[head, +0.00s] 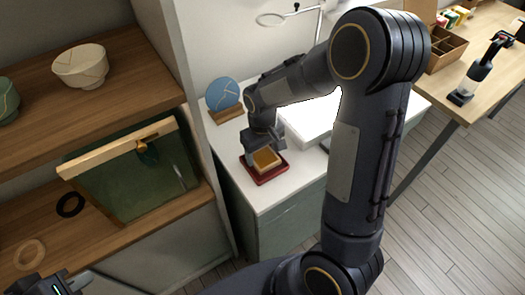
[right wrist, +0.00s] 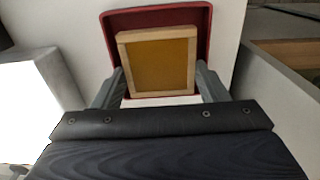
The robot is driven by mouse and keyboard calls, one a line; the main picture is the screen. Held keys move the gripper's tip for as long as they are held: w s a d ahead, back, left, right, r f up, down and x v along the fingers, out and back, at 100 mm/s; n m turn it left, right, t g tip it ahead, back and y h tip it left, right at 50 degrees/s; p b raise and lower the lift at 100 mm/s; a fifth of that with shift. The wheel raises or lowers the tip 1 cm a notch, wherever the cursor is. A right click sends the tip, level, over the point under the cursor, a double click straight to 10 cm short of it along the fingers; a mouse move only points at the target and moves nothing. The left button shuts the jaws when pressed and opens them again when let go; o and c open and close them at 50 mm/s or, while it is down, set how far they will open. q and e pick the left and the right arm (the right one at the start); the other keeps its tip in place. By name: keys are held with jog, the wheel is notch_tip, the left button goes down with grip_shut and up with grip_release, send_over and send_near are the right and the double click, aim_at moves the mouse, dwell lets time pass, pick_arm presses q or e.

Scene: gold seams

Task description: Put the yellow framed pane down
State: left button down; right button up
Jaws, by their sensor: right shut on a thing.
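The yellow framed pane (head: 267,159) is a small square with a pale wooden frame and an amber middle. It also shows in the right wrist view (right wrist: 157,64). My right gripper (head: 262,150) is shut on it, with a finger at each side of the frame in the right wrist view (right wrist: 160,88). A red tray (head: 262,179) lies under the pane on the white top, and its rim shows around the pane in the right wrist view (right wrist: 206,22). I cannot tell whether the pane touches the tray floor. My left gripper (head: 66,285) is partly in view at the bottom left.
A blue disc (head: 223,93) stands in a wooden holder behind the tray. A white panel (head: 310,118) lies to the right, partly behind my right arm. Wooden shelves with a cream bowl (head: 80,66) and a green case (head: 130,172) are at left.

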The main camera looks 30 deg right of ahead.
aim_at(263, 156)
jog(key=shift+f+b, duration=0.4)
jog(key=shift+f, duration=0.2)
jog(key=o, duration=1.1)
jog(key=shift+r+p, duration=0.45)
notch_tip(263, 156, up, 12)
jog(key=s+a+r+m+t+y, duration=0.1)
jog(key=s+a+t+y, duration=0.1)
jog(key=s, duration=0.7)
jog(key=s+a+r+m+t+y, duration=0.1)
jog(key=s+a+r+t, duration=0.1)
jog(key=s, duration=0.7)
jog(key=shift+s+r+m+t+y+p, duration=0.15)
jog(key=shift+s+m+t+y+p, duration=0.25)
jog(key=shift+t, duration=0.4)
